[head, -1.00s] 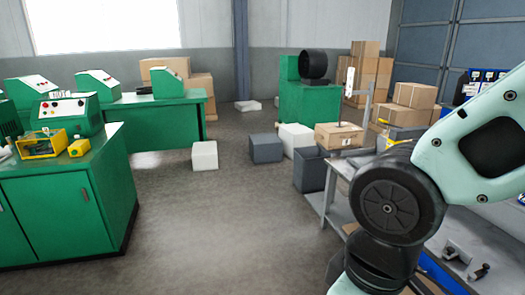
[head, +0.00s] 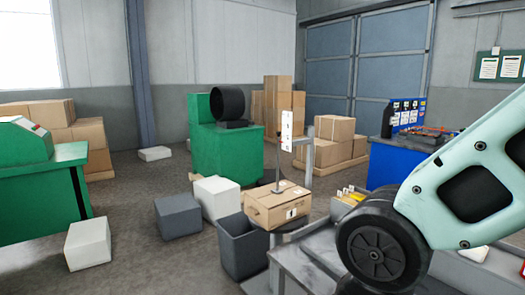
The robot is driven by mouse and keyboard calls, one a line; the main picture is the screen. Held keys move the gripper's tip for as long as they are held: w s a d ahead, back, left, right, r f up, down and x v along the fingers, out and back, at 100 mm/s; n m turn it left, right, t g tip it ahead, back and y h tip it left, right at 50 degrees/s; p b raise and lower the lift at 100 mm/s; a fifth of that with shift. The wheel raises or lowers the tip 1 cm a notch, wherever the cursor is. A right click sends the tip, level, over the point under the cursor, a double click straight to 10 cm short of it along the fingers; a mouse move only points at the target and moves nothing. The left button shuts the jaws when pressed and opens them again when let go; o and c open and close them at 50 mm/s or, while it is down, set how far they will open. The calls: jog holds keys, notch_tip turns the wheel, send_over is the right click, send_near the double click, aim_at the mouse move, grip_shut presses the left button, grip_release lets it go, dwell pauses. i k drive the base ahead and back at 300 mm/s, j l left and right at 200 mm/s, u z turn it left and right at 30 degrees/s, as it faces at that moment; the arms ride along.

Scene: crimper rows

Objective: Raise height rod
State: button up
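A thin dark upright rod (head: 278,160), which looks like the height rod, stands in the middle of the head view. Its lower end meets the top of a cardboard box (head: 285,212); I cannot tell if they touch. A white marked plate (head: 287,130) is at the rod's upper part, beside a grey post (head: 310,152) with a short arm. My gripper is out of view; only my pale green arm with a dark joint shows at the right, in front of the grey table.
A grey metal table (head: 300,272) is at the lower right. A dark open bin (head: 243,250) stands left of the box, with white and grey blocks (head: 178,216) near it. A blue bench (head: 390,165) stands behind my arm.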

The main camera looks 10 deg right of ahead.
aim_at(277, 191)
jog(key=i+z, duration=0.1)
jog(key=i, duration=0.5)
jog(key=i+j, duration=1.95)
jog(key=i, duration=0.15)
